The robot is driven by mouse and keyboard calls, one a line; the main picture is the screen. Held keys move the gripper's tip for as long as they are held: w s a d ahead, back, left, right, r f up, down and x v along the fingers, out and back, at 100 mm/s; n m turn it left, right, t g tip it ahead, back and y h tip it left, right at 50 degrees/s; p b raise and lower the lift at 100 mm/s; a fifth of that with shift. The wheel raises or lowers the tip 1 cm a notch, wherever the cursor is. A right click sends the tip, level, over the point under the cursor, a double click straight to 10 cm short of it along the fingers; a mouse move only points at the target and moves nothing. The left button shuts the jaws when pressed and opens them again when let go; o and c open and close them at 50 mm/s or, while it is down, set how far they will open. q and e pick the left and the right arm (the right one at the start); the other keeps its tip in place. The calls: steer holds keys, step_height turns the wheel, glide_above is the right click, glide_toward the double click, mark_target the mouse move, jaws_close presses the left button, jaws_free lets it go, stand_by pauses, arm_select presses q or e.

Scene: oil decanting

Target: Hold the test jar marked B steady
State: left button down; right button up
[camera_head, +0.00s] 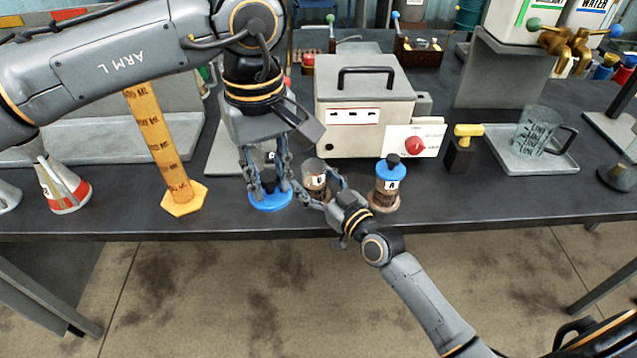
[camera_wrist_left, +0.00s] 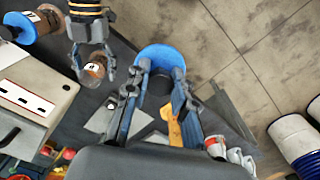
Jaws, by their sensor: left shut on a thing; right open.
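The test jar marked B (camera_head: 316,181) is a small clear jar with brown contents, upright near the table's front edge. Its top appears uncapped. My right gripper (camera_head: 318,188) is open, with its fingers on either side of the jar; I cannot tell whether they touch it. The jar also shows in the left wrist view (camera_wrist_left: 95,69), by the right gripper (camera_wrist_left: 94,66). My left gripper (camera_head: 266,178) is shut on a blue lid (camera_head: 270,201), apparently by its dark knob. The lid is left of jar B and also shows in the left wrist view (camera_wrist_left: 163,56).
Test jar A (camera_head: 387,184), blue-capped, stands close to the right of jar B. A beige machine (camera_head: 364,110) stands behind. A yellow graduated cylinder (camera_head: 158,140) stands to the left. A glass mug (camera_head: 537,130) sits on a tray (camera_head: 510,162) at the right.

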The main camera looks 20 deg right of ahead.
arm_select(q)
steer(key=shift+f+b, duration=0.75)
steer(key=shift+b, duration=0.1)
arm_select(e)
steer(key=v, duration=1.1)
steer(key=shift+r, duration=0.15)
steer(key=shift+s+d+r, duration=0.1)
steer(key=shift+s+d, duration=0.1)
steer(key=shift+s, duration=0.25)
arm_select(q)
steer(key=shift+f, duration=0.1)
